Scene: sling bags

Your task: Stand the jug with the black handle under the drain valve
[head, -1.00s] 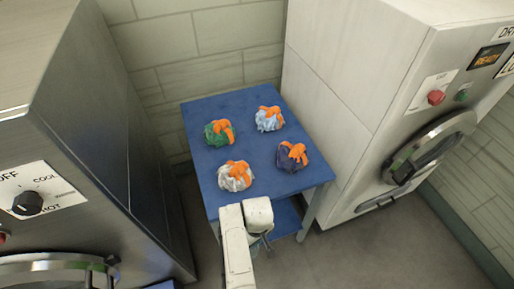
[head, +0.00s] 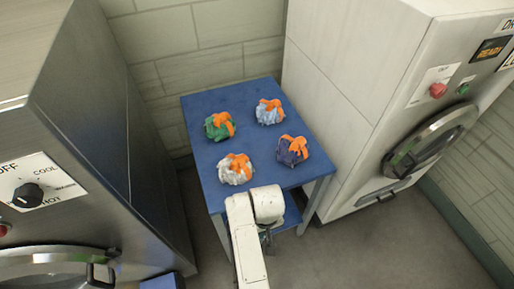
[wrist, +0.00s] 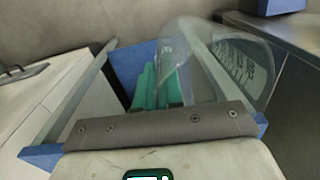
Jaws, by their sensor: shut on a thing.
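In the wrist view, a clear jug (wrist: 240,62) with pale markings on its side stands out to the right of the green fingers of my gripper (wrist: 158,85). The fingers are shut on the jug, seemingly at its handle, which they hide; I cannot tell the handle's colour. In the head view, my white arm end hides most of my gripper (head: 267,238), low at the front edge of the blue table. The jug cannot be made out there. I cannot pick out the drain valve in either view.
The blue table (head: 212,172) carries several tied bags with orange tops, such as the green bag (head: 219,126). A steel machine (head: 95,150) with a temperature knob stands left. A white machine (head: 335,85) with a round door stands right. Grey floor is clear in front.

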